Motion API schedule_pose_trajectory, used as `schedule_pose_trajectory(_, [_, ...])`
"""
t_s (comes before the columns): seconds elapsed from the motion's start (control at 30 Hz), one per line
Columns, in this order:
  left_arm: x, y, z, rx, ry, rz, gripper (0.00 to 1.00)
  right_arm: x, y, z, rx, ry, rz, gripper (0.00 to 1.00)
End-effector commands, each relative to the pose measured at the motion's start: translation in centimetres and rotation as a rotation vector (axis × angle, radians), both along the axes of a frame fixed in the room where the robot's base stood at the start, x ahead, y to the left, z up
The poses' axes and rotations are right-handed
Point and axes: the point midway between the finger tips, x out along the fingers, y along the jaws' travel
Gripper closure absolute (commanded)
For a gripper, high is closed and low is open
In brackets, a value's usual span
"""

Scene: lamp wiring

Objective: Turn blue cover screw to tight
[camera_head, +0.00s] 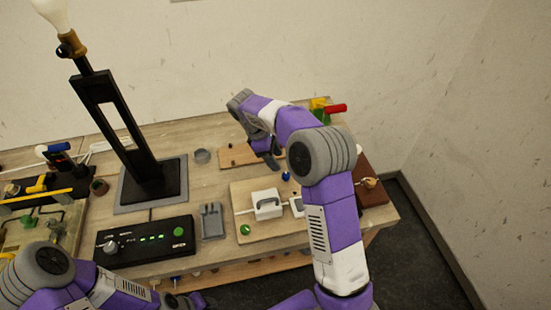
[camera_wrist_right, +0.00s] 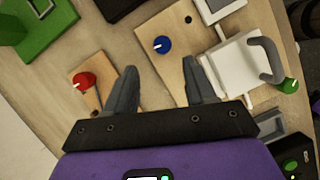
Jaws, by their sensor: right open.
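The blue cover screw (camera_head: 286,176) shows in the head view as a small blue knob close to my right gripper (camera_head: 270,160). In the right wrist view the blue screw (camera_wrist_right: 163,45) is a round knob with a short white mark, on a tan wooden board (camera_wrist_right: 150,22). My right gripper (camera_wrist_right: 161,84) is open and empty, its two fingers pointing toward the board. The screw appears beyond the fingertips and between their lines, not gripped. The height gap is hard to judge. My left arm is at the lower left of the head view; its gripper is not clearly shown.
A white block with a handle (camera_head: 267,205) and a green knob (camera_head: 245,230) are on the same board. A red knob (camera_wrist_right: 84,80) sits on a separate wooden piece. A black lamp stand (camera_head: 150,165) and a black control box (camera_head: 145,243) stand to the left.

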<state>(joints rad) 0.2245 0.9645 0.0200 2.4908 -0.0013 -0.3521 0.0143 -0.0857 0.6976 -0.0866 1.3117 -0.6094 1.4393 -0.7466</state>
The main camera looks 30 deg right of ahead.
Motion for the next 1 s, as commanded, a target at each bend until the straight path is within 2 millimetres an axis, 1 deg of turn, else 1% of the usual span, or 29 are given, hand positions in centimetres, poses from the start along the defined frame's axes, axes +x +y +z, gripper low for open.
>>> schedule_pose_trajectory(0.2, [0.0, 0.0, -0.9, 0.000, 0.001, 0.001, 0.57, -0.8, -1.1, -3.2, 0.000, 0.005, -0.002, 0.45])
schedule_pose_trajectory(0.4, [0.0, 0.0, -1.5, 0.000, 0.000, 0.001, 0.57, -1.4, -1.9, -5.7, 0.000, 0.002, -0.001, 0.45])
schedule_pose_trajectory(0.57, [0.0, 0.0, -1.6, 0.000, 0.000, 0.001, 0.57, -1.6, -2.2, -6.6, 0.001, 0.001, -0.002, 0.45])
schedule_pose_trajectory(0.8, [0.0, 0.0, -1.6, 0.000, 0.000, 0.000, 0.57, -1.6, -2.3, -6.6, 0.000, 0.000, -0.001, 0.45])
schedule_pose_trajectory(0.83, [0.0, 0.0, -1.6, 0.000, 0.000, 0.000, 0.57, -1.6, -2.3, -6.6, 0.000, 0.000, -0.001, 0.47])
schedule_pose_trajectory(0.87, [0.0, 0.0, -1.6, 0.000, 0.000, 0.000, 0.57, -1.6, -2.3, -6.6, 0.000, 0.000, -0.001, 0.51])
schedule_pose_trajectory(1.0, [0.0, 0.0, -1.6, 0.000, 0.000, 0.000, 0.57, -1.6, -2.3, -6.6, 0.001, 0.001, 0.000, 0.73])
